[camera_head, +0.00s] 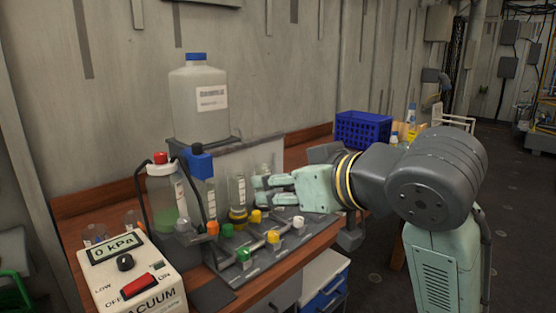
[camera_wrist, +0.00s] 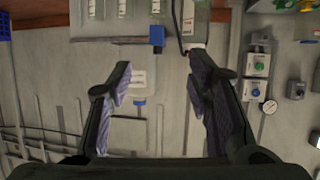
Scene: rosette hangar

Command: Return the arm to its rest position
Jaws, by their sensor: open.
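My arm reaches in from the right in the head view, and my gripper (camera_head: 262,188) is over the bench rig, close to the upright glass tubes (camera_head: 236,190). In the wrist view my gripper (camera_wrist: 160,82) has its two dark fingers spread wide apart, with nothing between them but the wall and a blurred white jug (camera_wrist: 140,82) beyond. The tubes also show at the top of that view, apart from the fingers. The head view does not show clearly whether the fingertips touch a tube.
A vacuum box (camera_head: 130,275) reading 0 kPa stands at the bench's front left. A capped bottle with green liquid (camera_head: 165,200), a large clear jug (camera_head: 200,100) and a blue crate (camera_head: 362,130) stand on or above the wooden bench. Coloured valve knobs (camera_head: 272,236) line the rig's front. Floor at right is open.

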